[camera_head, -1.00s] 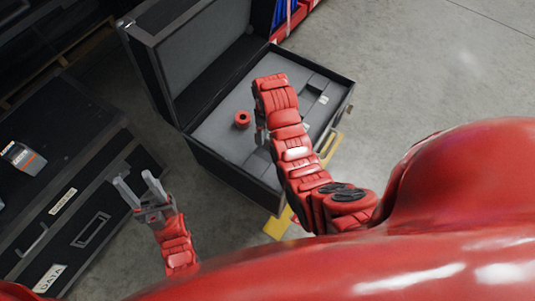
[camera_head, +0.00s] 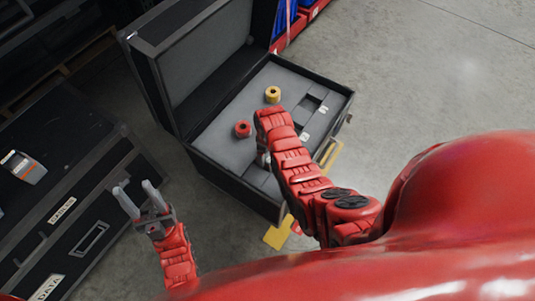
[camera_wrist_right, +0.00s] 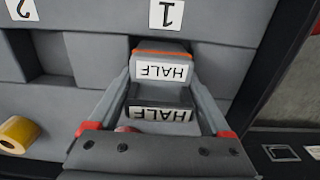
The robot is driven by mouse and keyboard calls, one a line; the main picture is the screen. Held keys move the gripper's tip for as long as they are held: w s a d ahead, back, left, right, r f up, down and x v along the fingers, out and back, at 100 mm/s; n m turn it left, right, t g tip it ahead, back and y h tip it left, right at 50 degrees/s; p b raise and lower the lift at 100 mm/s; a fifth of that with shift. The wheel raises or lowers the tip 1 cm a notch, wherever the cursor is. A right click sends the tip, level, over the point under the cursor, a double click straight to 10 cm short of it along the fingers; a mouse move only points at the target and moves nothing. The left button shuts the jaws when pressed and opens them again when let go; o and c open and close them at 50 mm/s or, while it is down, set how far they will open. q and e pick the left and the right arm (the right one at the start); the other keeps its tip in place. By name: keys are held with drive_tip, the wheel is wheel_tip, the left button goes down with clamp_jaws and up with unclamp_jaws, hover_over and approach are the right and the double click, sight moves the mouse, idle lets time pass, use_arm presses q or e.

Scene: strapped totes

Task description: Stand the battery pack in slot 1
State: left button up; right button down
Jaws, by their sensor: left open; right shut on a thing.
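The battery pack (camera_wrist_right: 148,88) is a dark grey block with an orange edge and white HALF labels. My right gripper (camera_wrist_right: 160,82) is shut on it, one finger along each side. The pack is in line with the slot 1 label (camera_wrist_right: 166,14), at the slot there; I cannot tell how deep it sits. In the head view my right gripper (camera_head: 264,160) is inside the open case (camera_head: 222,134), mostly hidden by its forearm, and the pack is hidden. My left gripper (camera_head: 137,198) is open and empty, between the cases.
Slot 2 (camera_wrist_right: 48,58) is an empty recess beside slot 1. A red roll (camera_head: 242,129) and a yellow roll (camera_head: 273,95) stand on the grey foam. A closed black case (camera_head: 98,190) at left carries a grey device with an orange stripe (camera_head: 25,167).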

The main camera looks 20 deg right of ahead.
unclamp_jaws()
